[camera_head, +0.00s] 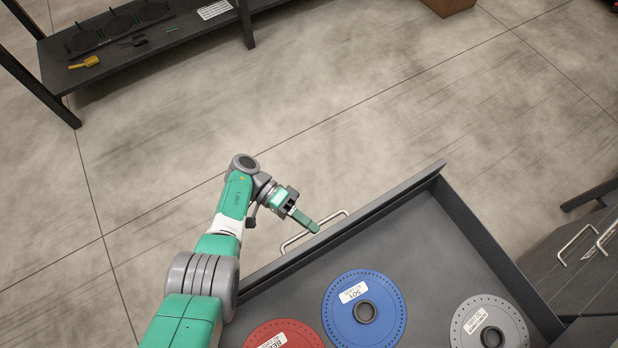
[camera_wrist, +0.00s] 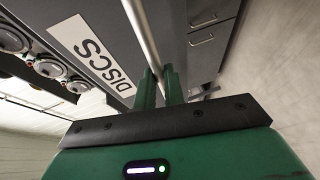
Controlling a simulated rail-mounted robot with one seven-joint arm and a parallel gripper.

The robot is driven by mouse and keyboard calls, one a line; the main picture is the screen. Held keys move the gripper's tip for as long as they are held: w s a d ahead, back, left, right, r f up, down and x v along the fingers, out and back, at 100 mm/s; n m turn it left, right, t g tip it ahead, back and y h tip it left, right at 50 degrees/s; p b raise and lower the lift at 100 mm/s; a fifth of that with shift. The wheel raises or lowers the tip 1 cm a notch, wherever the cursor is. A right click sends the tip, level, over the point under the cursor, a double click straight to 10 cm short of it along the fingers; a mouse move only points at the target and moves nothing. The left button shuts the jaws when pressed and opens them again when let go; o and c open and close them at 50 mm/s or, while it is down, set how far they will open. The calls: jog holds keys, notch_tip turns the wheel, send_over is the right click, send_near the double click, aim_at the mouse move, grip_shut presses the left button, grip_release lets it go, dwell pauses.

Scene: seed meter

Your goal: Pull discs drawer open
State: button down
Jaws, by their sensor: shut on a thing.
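The discs drawer (camera_head: 440,222) is pulled out in the head view, with its dark grey inside exposed. A blue disc (camera_head: 340,318) labelled SOY, a red disc (camera_head: 272,337) and a grey disc (camera_head: 508,318) lie in it. Its metal bar handle (camera_head: 292,243) is on the front panel. My gripper (camera_head: 314,226) is at this handle. In the wrist view, the green fingers (camera_wrist: 160,76) are shut on the handle bar (camera_wrist: 141,34), beside the white DISCS label (camera_wrist: 92,54). The fingertips' exact contact is partly hidden.
Other handles (camera_head: 577,243) show on dark fronts at the right. A dark bench (camera_head: 150,35) with tools and dark round items stands at the upper left. A brown box (camera_head: 447,5) is at the top. The concrete floor in front of the drawer is clear.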

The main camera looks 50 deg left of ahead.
aim_at(280, 269)
jog(key=c, duration=1.5)
grip_release()
jog(key=shift+w, duration=0.1)
jog(key=shift+o, duration=0.7)
notch_tip(280, 269, up, 5)
jog(key=p, duration=0.5)
jog(key=shift+r, duration=0.1)
jog(key=o, duration=0.7)
jog(key=s+p, duration=0.1)
jog(key=s+d+p, duration=0.1)
jog(key=p, duration=0.1)
jog(key=s+d+p, duration=0.1)
jog(key=shift+r, duration=0.3)
jog(key=shift+o, duration=1.3)
jog(key=s+d+p, duration=0.1)
jog(key=s+p, duration=0.1)
jog(key=s, duration=0.1)
jog(key=s+d+p, duration=0.2)
jog(key=s+p, duration=0.1)
jog(key=s+d+p, duration=0.2)
jog(key=s, duration=0.2)
jog(key=s+p, duration=0.1)
jog(key=shift+s+f, duration=0.2)
jog(key=shift+s, duration=0.2)
jog(key=c, duration=1.1)
jog(key=shift+w+f, duration=0.15)
